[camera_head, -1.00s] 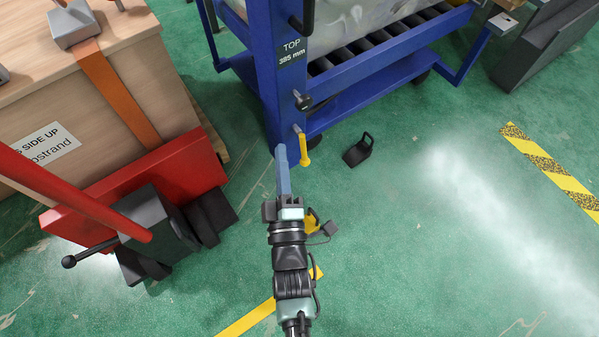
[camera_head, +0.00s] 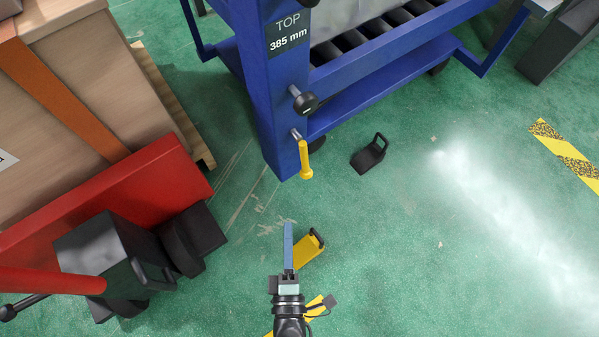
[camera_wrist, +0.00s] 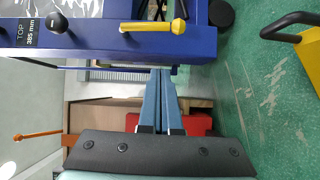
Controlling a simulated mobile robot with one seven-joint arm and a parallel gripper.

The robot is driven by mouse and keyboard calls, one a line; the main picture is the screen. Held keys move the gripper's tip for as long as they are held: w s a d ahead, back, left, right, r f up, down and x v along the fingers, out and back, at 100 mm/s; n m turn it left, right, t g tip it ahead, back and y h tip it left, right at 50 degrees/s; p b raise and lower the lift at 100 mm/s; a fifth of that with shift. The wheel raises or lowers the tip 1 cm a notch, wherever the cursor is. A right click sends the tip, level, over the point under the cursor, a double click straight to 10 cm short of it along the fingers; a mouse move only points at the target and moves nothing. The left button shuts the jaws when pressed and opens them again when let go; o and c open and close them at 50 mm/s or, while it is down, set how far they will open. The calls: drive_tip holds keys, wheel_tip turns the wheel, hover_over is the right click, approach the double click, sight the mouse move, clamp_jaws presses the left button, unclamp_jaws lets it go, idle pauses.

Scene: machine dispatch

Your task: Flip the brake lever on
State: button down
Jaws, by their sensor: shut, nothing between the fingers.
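The likely brake lever is the yellow handle (camera_head: 305,160) on the blue post of the rack; it hangs downward from a short metal pivot. It also shows in the wrist view (camera_wrist: 152,27), sideways across the upper middle. My gripper (camera_head: 288,227) has long blue-grey fingers, shut and empty, below the lever in the head view and apart from it. In the wrist view my fingers (camera_wrist: 160,75) are together, pointing toward the blue post.
A black knob (camera_head: 306,103) juts from the blue post (camera_head: 282,130) above the lever. A black floor block (camera_head: 369,155) and a yellow one (camera_head: 309,248) lie nearby. A red pallet jack (camera_head: 150,185) with a crate (camera_head: 60,120) stands left.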

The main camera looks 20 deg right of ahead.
drive_tip(key=b, duration=0.5)
approach(305, 161)
drive_tip(key=w+a+f, duration=0.3)
drive_tip(key=w+f, duration=0.1)
drive_tip(key=w, duration=0.1)
drive_tip(key=shift+w+d+r+b, duration=0.1)
drive_tip(key=shift+w+d+b, duration=0.15)
drive_tip(key=shift+d+b, duration=0.25)
drive_tip(key=shift+w+d+r+b, duration=0.15)
drive_tip(key=shift+w+d+b, duration=0.15)
drive_tip(key=shift+d, duration=0.4)
drive_tip(key=shift+w+d+r+b, duration=0.1)
drive_tip(key=shift+w+d+b, duration=0.1)
drive_tip(key=shift+d+b, duration=0.3)
drive_tip(key=shift+d+p, duration=0.2)
drive_tip(key=shift+p, duration=0.1)
